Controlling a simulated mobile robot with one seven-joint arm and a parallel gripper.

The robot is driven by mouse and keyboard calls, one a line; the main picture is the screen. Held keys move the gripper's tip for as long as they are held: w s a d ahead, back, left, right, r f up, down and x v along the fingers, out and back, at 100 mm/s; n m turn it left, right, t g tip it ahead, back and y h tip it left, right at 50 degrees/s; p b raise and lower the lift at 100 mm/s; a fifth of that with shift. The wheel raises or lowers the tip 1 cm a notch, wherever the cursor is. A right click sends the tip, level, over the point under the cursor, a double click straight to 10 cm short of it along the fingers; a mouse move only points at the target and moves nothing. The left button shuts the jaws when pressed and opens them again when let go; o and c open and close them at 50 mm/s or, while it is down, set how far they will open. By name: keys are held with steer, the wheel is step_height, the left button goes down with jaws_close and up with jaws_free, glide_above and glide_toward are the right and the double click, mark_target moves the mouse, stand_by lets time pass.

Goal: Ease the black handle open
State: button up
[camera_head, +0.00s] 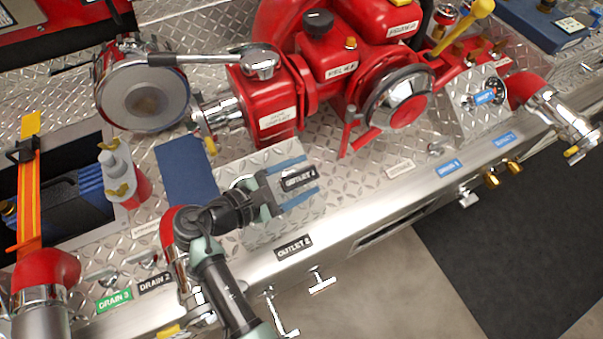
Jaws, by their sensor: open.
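My gripper (303,180) is open above the diamond-plate panel, reaching to the right, with its two fingers apart. Between the fingertips is a dark piece marked OUTLET 4 (298,179). I cannot tell whether this is only a label or part of the black handle. No gap or contact between it and the fingers can be made out. My arm and gripper body cover part of the panel behind and below.
The red pump (340,62) with a black-rimmed handwheel (400,97) rises behind my gripper. Red outlet elbows (47,270) stand along the front edge. Open floor (400,290) lies in front of the panel.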

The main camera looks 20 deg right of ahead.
steer(key=shift+d, duration=0.15)
jaws_close()
stand_by(0.4)
stand_by(1.0)
